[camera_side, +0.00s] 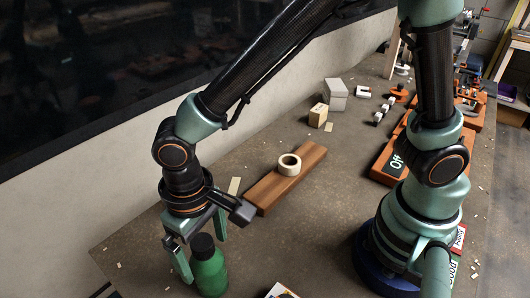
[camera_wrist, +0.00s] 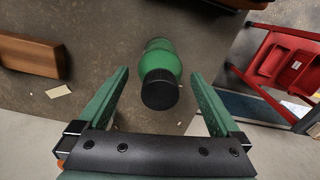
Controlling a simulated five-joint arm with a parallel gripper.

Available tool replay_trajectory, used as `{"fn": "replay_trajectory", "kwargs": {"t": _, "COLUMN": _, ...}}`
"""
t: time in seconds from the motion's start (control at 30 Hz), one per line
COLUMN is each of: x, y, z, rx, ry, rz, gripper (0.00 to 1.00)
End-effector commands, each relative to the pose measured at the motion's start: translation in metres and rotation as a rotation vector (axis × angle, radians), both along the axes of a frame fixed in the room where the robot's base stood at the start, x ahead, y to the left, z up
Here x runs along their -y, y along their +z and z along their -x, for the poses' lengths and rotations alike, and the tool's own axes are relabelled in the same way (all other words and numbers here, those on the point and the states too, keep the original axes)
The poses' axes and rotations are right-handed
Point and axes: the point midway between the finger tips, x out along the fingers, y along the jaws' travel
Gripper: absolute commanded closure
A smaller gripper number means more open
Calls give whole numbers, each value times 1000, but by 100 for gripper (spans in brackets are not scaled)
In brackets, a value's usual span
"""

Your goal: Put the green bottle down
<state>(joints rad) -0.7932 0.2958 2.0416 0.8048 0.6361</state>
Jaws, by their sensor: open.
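The green bottle (camera_side: 209,272) with a black cap stands on the brown table at the lower left in the side view, close to the table's near edge. In the wrist view the bottle (camera_wrist: 159,66) shows from above, its black cap towards me, between the two fingers. My gripper (camera_side: 200,258) is open, with one green finger on the left of the bottle and the other behind it. In the wrist view there is a gap between the bottle and each finger of my gripper (camera_wrist: 160,100). The bottle's base is hidden in the wrist view.
A wooden plank (camera_side: 262,203) lies on the table behind, with a roll of tape (camera_side: 289,165) on it. The wrist view shows the plank (camera_wrist: 32,56) at left. A red stool-like frame (camera_wrist: 285,70) stands beyond the table edge. Boxes (camera_side: 335,95) stand further back.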

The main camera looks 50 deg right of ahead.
Motion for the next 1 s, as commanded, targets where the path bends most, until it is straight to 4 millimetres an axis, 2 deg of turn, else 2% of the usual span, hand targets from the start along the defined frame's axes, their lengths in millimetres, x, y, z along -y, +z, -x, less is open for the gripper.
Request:
{"fn": "replay_trajectory", "kwargs": {"t": 0.2, "x": -1, "y": 47, "z": -1, "rx": 6, "ry": 0, "rz": -6, "gripper": 0}}
{"fn": "replay_trajectory", "kwargs": {"t": 0.4, "x": -1, "y": 83, "z": -1, "rx": 4, "ry": 0, "rz": -4, "gripper": 0}}
{"fn": "replay_trajectory", "kwargs": {"t": 0.67, "x": 4, "y": 105, "z": -2, "rx": 6, "ry": -4, "rz": -6, "gripper": 0}}
{"fn": "replay_trajectory", "kwargs": {"t": 0.77, "x": 23, "y": 114, "z": -12, "rx": 32, "ry": -21, "rz": -28, "gripper": 0}}
{"fn": "replay_trajectory", "kwargs": {"t": 0.83, "x": 48, "y": 122, "z": -22, "rx": 67, "ry": -38, "rz": -53, "gripper": 0}}
{"fn": "replay_trajectory", "kwargs": {"t": 1.0, "x": 129, "y": 142, "z": -40, "rx": 201, "ry": -87, "rz": -103, "gripper": 0}}
